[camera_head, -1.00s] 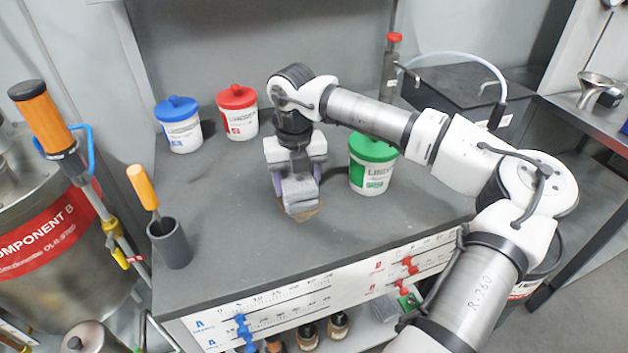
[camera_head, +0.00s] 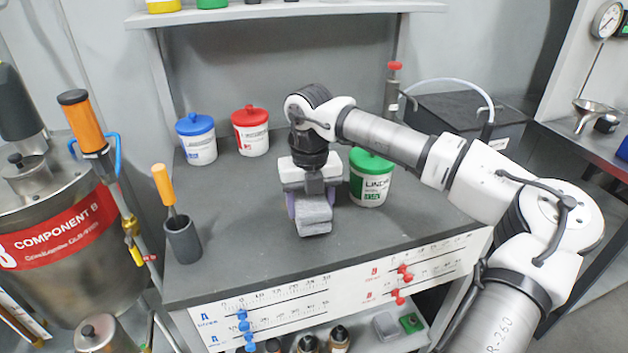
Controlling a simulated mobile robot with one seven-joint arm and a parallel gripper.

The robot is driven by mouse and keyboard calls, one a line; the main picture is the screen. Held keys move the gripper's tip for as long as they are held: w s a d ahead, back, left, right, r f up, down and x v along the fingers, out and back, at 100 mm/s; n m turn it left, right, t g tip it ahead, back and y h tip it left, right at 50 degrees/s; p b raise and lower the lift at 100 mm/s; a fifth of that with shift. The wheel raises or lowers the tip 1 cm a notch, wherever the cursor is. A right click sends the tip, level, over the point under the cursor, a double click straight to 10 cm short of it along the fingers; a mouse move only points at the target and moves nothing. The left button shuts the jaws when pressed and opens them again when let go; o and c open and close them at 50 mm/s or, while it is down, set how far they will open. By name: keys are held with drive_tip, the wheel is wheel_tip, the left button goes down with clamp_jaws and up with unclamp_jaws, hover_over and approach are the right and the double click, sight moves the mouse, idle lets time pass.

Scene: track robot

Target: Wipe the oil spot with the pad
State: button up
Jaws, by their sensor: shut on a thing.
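My gripper (camera_head: 311,206) is shut on the grey pad (camera_head: 314,222), with a purple finger at each side of it. The pad is at or just above the grey worktop (camera_head: 240,255), near the middle; I cannot tell for sure whether it touches. No oil spot shows on the visible worktop. Any part under the pad or behind the gripper is hidden.
A green-lidded tub (camera_head: 370,182) stands close to the right of my gripper. A blue-lidded tub (camera_head: 197,143) and a red-lidded tub (camera_head: 251,135) stand behind left. A grey cup (camera_head: 183,240) with an orange-handled tool is at the left edge. The front worktop is clear.

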drive_tip(key=shift+r+p, duration=1.5)
drive_tip(key=shift+r, duration=1.5)
drive_tip(key=shift+a, duration=0.15)
